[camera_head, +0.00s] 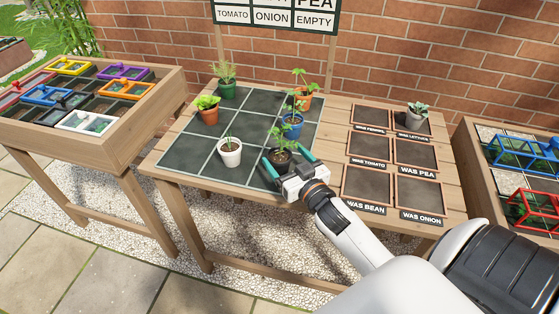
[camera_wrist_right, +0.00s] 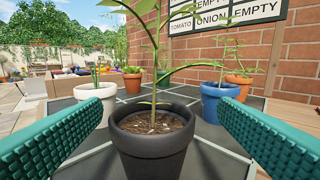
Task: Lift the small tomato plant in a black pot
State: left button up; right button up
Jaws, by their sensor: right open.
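The black pot (camera_wrist_right: 152,150) holds a small tomato plant (camera_wrist_right: 160,55) with a thin green stem. In the head view the black pot (camera_head: 281,157) stands upright at the front right of the dark gridded mat (camera_head: 182,155). My right gripper (camera_head: 289,161) reaches it from the front right. In the right wrist view its teal fingers (camera_wrist_right: 158,140) are open on both sides of the black pot, with visible gaps between them and the pot. The pot's base is cut off in the wrist view and partly hidden in the head view. My left gripper is not in view.
A white pot (camera_head: 230,154), a blue pot (camera_head: 291,127), an orange pot with lettuce (camera_head: 207,113), a green pot (camera_head: 227,91) and another orange pot (camera_head: 303,100) stand on the mat. A grey pot (camera_head: 415,121) stands among labelled frames at right. A sign (camera_head: 275,16) stands behind.

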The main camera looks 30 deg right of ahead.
aim_at(280, 156)
jog(key=w, duration=0.4)
jog(key=shift+a+f, duration=0.15)
jog(key=shift+f, duration=0.05)
jog(key=shift+w, duration=0.2)
jog(key=shift+c, duration=0.5)
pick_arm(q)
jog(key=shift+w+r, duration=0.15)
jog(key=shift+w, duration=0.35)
pick_arm(e)
jog(key=c, duration=1)
